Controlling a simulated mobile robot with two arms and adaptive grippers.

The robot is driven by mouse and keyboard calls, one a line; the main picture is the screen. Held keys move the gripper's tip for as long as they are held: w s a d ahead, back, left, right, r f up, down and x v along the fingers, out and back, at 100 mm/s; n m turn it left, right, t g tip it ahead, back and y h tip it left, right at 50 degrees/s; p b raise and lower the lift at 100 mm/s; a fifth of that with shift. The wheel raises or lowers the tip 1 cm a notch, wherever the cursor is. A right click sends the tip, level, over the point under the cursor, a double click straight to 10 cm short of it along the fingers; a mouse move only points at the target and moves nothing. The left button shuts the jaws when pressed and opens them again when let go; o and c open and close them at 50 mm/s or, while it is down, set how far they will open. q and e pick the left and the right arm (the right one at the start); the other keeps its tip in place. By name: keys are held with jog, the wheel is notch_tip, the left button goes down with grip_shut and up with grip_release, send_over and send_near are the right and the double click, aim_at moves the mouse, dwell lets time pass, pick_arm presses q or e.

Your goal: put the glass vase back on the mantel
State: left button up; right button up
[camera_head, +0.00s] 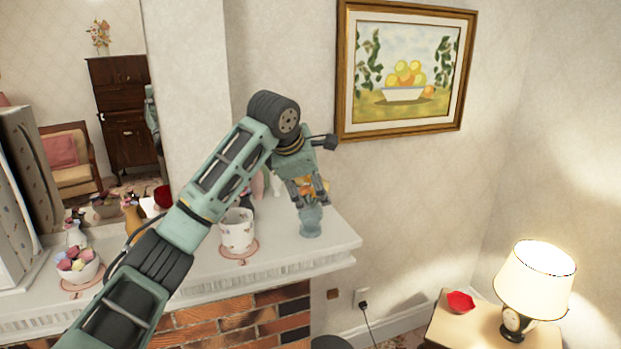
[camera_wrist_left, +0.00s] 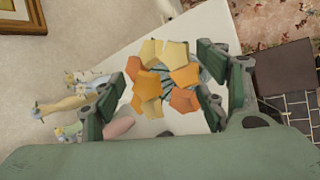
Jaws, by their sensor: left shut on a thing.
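The glass vase (camera_head: 311,222) is blue-green and looks upright, over the right end of the white mantel (camera_head: 335,238). I cannot tell whether its base touches the mantel. My left gripper (camera_head: 307,190) points down from above and is shut on the vase's upper part. In the left wrist view, orange and yellow flower-like pieces (camera_wrist_left: 160,78) fill the space between the fingers (camera_wrist_left: 168,88), with ribbed glass partly showing behind them. These pieces hide most of the vase there. My right gripper is not in view.
A white patterned pot (camera_head: 237,232) stands left of the vase, partly behind my arm. Bird-like figurines (camera_wrist_left: 68,103) stand nearby in the wrist view. A bowl of colourful balls (camera_head: 77,266) is farther left. A lit lamp (camera_head: 536,285) stands on a side table lower right.

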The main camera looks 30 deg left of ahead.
pick_arm(q)
jog(key=shift+a, duration=0.1)
jog(key=o, duration=1)
jog(key=shift+f, duration=0.15)
jog(key=o, duration=0.5)
jog(key=shift+c, duration=0.2)
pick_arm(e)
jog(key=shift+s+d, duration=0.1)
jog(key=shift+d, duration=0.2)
